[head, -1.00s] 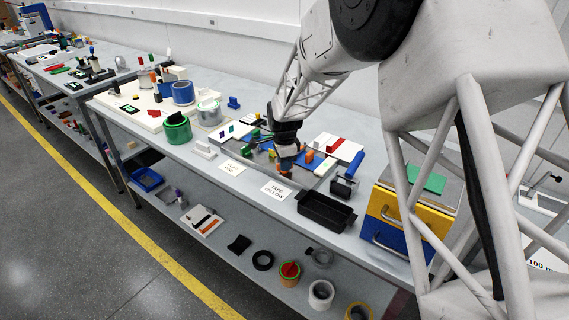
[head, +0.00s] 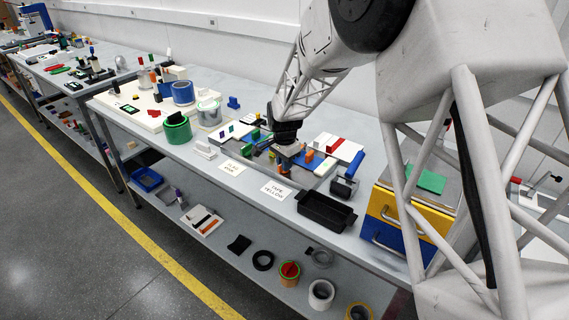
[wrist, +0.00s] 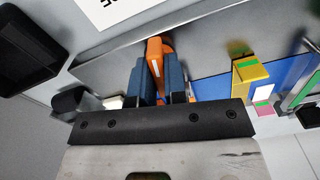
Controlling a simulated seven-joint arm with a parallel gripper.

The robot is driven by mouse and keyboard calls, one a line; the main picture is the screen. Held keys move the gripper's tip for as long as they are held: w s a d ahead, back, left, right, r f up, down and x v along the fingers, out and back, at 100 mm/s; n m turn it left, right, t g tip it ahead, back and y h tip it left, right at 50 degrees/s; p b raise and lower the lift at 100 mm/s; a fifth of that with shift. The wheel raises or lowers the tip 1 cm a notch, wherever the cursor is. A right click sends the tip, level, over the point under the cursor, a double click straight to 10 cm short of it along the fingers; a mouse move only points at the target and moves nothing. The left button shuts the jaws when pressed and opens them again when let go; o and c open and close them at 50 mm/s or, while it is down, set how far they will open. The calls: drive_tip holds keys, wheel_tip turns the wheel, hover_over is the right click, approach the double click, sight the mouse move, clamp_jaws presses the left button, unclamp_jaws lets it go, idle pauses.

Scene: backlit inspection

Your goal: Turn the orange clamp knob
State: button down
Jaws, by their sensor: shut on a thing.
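The orange clamp knob (wrist: 155,55) shows in the wrist view as a narrow orange handle with a pale stripe. It stands between the two blue fingers of my gripper (wrist: 158,85), which are shut on it. The fingers hide its lower sides. In the head view my gripper (head: 286,166) points down over the work area in the middle of the bench, and the knob is too small and covered to make out there.
A black tray (head: 326,211) stands to the right, near the bench's front edge. Two printed cards lie in front of my gripper. A yellow block (wrist: 250,72) and a blue plate (wrist: 211,87) lie close on the right in the wrist view. A blue-handled roller (head: 347,177) stands nearby.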

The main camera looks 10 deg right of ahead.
drive_tip(key=shift+n, duration=1.2)
drive_tip(key=c, duration=1.2)
unclamp_jaws()
drive_tip(key=shift+o, duration=0.2)
drive_tip(key=shift+r, duration=0.15)
drive_tip(key=shift+r, duration=3.75)
drive_tip(key=shift+r, duration=0.1)
